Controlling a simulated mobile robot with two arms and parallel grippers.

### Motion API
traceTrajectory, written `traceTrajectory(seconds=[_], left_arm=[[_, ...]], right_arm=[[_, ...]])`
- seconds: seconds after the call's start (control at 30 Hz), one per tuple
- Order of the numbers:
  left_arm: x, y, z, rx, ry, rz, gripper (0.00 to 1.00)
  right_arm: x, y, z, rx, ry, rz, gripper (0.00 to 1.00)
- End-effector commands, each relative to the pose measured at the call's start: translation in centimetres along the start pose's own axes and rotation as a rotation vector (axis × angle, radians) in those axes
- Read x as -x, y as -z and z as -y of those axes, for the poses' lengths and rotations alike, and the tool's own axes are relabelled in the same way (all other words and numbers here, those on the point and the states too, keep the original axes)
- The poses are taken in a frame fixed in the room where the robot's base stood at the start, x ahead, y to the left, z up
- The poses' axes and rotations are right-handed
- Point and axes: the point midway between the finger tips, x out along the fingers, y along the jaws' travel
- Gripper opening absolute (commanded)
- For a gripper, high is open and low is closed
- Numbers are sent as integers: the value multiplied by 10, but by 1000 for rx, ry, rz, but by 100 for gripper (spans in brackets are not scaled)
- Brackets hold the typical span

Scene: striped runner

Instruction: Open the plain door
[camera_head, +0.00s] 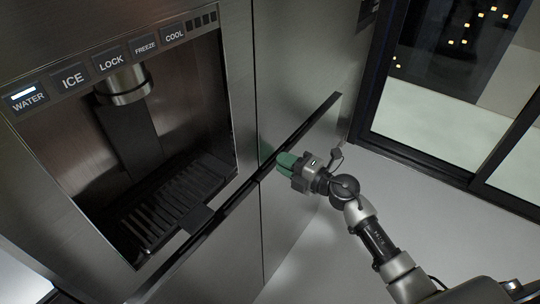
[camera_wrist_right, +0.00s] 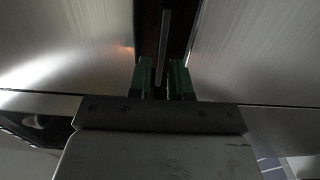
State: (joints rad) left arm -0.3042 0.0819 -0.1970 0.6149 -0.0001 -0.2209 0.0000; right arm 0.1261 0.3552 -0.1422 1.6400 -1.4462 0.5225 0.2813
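The plain door (camera_head: 306,55) is the smooth metal upper door of the refrigerator, right of the vertical seam in the head view. It looks closed, flush with the dispenser door. A dark grip strip (camera_head: 322,110) runs along its lower edge. My right gripper (camera_head: 284,163), with green fingertips, is at this strip close to the seam. In the right wrist view the two green fingers (camera_wrist_right: 166,80) stand apart, with a thin bar (camera_wrist_right: 163,45) in the dark gap between them. Contact with the bar cannot be made out. My left gripper is not in view.
The dispenser door (camera_head: 238,60) with labelled buttons and a dark recess is on the left. Lower metal panels (camera_head: 300,200) lie below the strip. A black-framed glass door (camera_head: 440,130) stands at right. The pale floor (camera_head: 440,225) is open in front.

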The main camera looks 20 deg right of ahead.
Motion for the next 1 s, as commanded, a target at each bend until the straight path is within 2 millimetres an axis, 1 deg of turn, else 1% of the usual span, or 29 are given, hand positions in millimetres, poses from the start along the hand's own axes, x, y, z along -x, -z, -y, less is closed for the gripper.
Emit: traceTrajectory(seconds=[0.03, 0.1, 0.2, 0.33, 0.43, 0.67, 0.7, 0.8, 1.0], left_arm=[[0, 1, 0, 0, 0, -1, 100], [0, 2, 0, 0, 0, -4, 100], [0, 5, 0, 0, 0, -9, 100], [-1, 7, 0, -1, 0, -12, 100], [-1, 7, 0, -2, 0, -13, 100], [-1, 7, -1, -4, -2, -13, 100], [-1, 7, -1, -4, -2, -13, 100], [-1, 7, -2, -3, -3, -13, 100], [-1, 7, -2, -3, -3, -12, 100]], right_arm=[[-11, 0, -1, -2, -3, 0, 19], [-22, 0, -1, -2, -2, 0, 19], [-35, 0, 0, -3, -2, 1, 19], [-45, 0, 1, -2, 0, 1, 19], [-48, 0, 1, -2, 1, 1, 19], [-48, 0, 1, -2, 1, 1, 19], [-48, 0, 1, -2, 1, 1, 13], [-48, 0, 1, -2, 1, 1, 0], [-48, 0, 1, -2, 1, 1, 0]])
